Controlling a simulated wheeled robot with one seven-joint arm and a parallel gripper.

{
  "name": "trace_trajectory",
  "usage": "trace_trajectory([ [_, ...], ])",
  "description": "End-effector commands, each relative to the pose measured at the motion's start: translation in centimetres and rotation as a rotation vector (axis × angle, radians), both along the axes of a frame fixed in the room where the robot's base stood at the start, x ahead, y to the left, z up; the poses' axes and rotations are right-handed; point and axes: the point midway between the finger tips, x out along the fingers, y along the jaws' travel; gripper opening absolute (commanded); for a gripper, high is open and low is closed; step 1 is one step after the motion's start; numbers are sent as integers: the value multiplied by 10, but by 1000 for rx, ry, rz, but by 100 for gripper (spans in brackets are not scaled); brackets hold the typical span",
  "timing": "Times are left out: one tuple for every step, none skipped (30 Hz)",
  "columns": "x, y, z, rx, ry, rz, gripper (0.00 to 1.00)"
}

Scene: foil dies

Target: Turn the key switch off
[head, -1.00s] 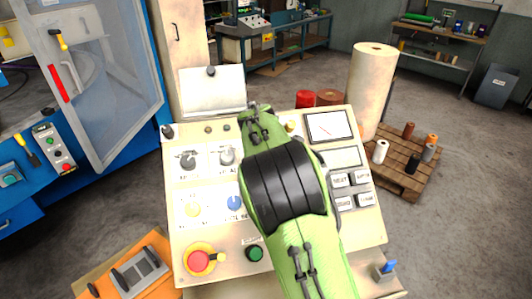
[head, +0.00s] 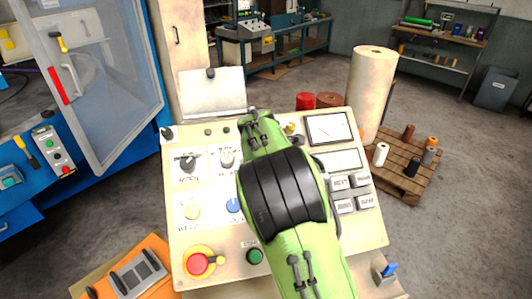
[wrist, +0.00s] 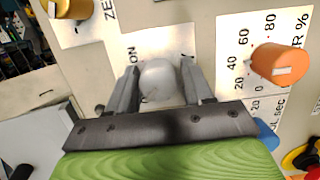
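In the wrist view, a rounded pale grey knob (wrist: 160,80) stands on a white label plate (wrist: 165,40) marked "ON"; it seems to be the key switch. My gripper (wrist: 158,65) has one dark finger on each side of it. The fingers are apart, with the knob between them and little or no gap. I cannot tell whether they press on it. Its lower part and the rest of the label are hidden. In the head view, my green arm covers the switch and most of the gripper on the control panel (head: 285,247).
An orange knob (wrist: 282,63) with a percent scale sits right of the gripper, and a gold knob (wrist: 72,8) at upper left. The panel also carries a red emergency stop (head: 198,264), a green button (head: 255,256) and a screen (head: 328,128).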

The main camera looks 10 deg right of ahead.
Motion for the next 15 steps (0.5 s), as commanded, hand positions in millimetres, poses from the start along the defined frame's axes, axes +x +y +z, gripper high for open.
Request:
trace_trajectory([
  [0,0,0,0,-1,-1,60],
  [0,0,1,0,-2,0,64],
  [0,0,1,0,-3,0,67],
  [0,0,1,1,-3,0,67],
  [1,0,1,1,-3,0,67],
  [1,0,1,1,-4,1,67],
  [1,0,1,1,-4,1,67],
  [1,1,1,1,-4,1,67],
  [1,1,1,2,-5,0,67],
  [1,1,2,2,-5,0,67],
  [0,1,3,2,-6,1,67],
  [-1,2,6,2,-7,2,67],
  [-3,3,9,3,-9,3,67],
  [-5,5,13,3,-10,3,67],
  [-10,6,20,3,-10,3,67],
])
